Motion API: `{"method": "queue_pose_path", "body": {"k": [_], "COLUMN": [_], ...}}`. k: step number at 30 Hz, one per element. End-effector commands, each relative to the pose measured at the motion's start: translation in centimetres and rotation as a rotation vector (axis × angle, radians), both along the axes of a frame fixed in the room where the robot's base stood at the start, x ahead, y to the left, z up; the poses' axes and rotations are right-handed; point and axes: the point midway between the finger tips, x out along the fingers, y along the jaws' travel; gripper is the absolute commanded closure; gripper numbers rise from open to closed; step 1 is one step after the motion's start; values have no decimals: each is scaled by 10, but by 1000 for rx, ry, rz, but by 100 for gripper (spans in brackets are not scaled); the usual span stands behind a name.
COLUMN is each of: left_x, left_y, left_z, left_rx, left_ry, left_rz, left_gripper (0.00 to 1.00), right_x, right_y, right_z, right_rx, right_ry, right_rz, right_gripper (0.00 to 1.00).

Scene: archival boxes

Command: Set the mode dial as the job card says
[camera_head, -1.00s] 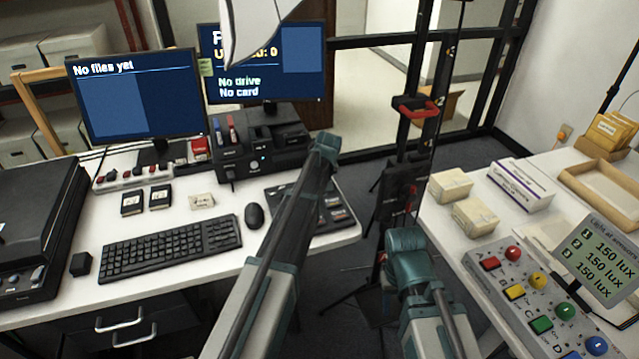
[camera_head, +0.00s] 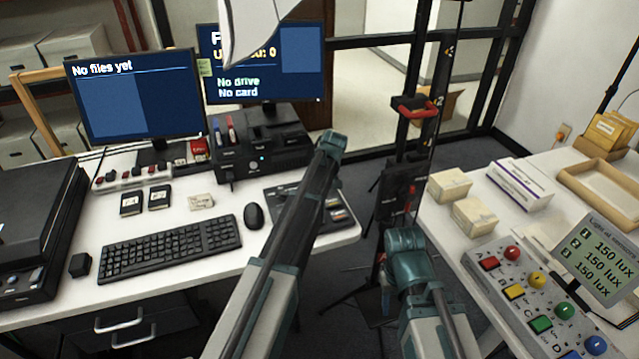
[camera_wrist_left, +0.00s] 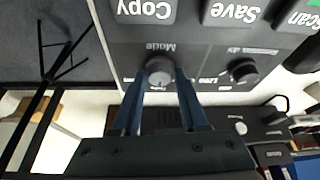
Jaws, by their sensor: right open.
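In the head view the same panel (camera_head: 338,214) lies at the desk's right end, partly behind my left arm, which hides that gripper. My right gripper (camera_head: 386,298) is open and barely shows beside its arm, low over the floor gap. I cannot make out a job card for certain.
Copy (camera_wrist_left: 146,8), Save (camera_wrist_left: 234,10) and Scan keys and a second knob (camera_wrist_left: 242,71) sit close to the dial. A black card-reader unit (camera_head: 285,150) stands behind the panel; a mouse (camera_head: 254,216) lies left. A tripod stand is in the gap between tables.

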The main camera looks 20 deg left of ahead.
Motion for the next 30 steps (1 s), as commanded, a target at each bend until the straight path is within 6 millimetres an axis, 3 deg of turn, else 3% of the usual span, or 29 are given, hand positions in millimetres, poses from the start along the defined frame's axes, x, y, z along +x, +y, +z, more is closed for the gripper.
{"method": "queue_pose_path", "body": {"k": [1, 5, 19, 30], "left_x": [-1, -1, -2, -14], "left_y": [0, 0, -1, -11], "left_z": [0, 0, 6, 48], "left_rx": [-1, -1, 0, 0], "left_ry": [3, 1, 1, 1], "left_rz": [0, 0, -1, -1], "left_gripper": [50, 27, 27, 27], "right_x": [0, 0, 0, 0], "right_y": [0, 0, 0, 0], "right_z": [0, 0, 6, 48], "right_rx": [0, 0, 0, 0], "right_ry": [0, 0, 0, 0], "right_rz": [0, 0, 0, -1], "right_gripper": [50, 50, 50, 50]}}
